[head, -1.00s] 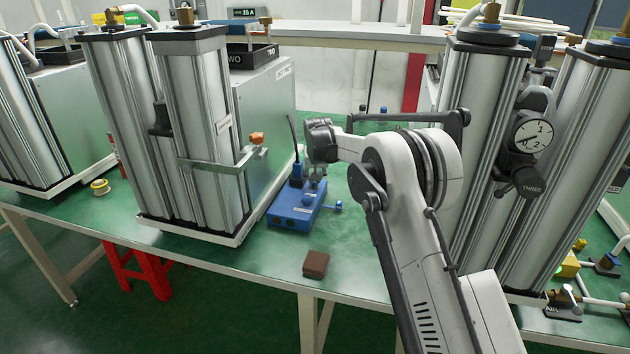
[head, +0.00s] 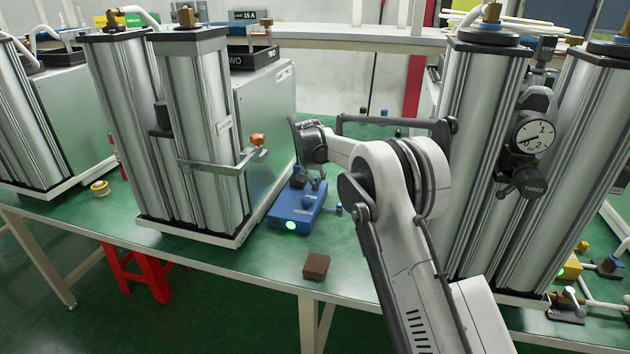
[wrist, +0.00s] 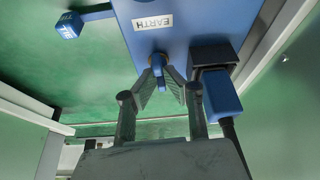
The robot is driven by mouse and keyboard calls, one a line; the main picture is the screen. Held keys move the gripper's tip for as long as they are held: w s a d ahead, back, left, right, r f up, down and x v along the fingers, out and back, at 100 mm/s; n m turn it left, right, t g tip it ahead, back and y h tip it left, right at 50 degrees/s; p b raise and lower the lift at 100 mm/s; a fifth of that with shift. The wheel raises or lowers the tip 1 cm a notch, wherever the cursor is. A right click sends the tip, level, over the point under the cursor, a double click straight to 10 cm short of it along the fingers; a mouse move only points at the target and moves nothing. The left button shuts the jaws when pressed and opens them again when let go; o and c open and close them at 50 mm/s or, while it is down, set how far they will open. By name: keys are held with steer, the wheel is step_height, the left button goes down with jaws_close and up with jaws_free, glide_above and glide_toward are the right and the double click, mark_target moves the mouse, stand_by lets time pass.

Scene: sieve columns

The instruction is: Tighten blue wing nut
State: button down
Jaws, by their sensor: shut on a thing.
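The blue wing nut (wrist: 158,66) sits on the edge of a blue box with an EARTH label, near the middle of the wrist view. My gripper (wrist: 162,80) reaches it, with its fingers on either side and shut on it. In the head view the blue box (head: 291,219) stands on the green bench, with a lit green light on its front. My gripper (head: 313,182) is at the back of the box there, and the wing nut cannot be made out.
A black plug with a blue body (wrist: 222,92) and cable sits close beside the gripper. A blue lever (wrist: 68,25) sticks out of the box. Metal columns (head: 200,130) stand left, and gauge-fitted columns (head: 475,150) right. A brown block (head: 316,266) lies near the bench edge.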

steer(key=c, duration=1.8)
jaws_free()
steer(key=shift+c, duration=0.2)
steer(key=v, duration=1.2)
steer(key=shift+r, duration=0.1)
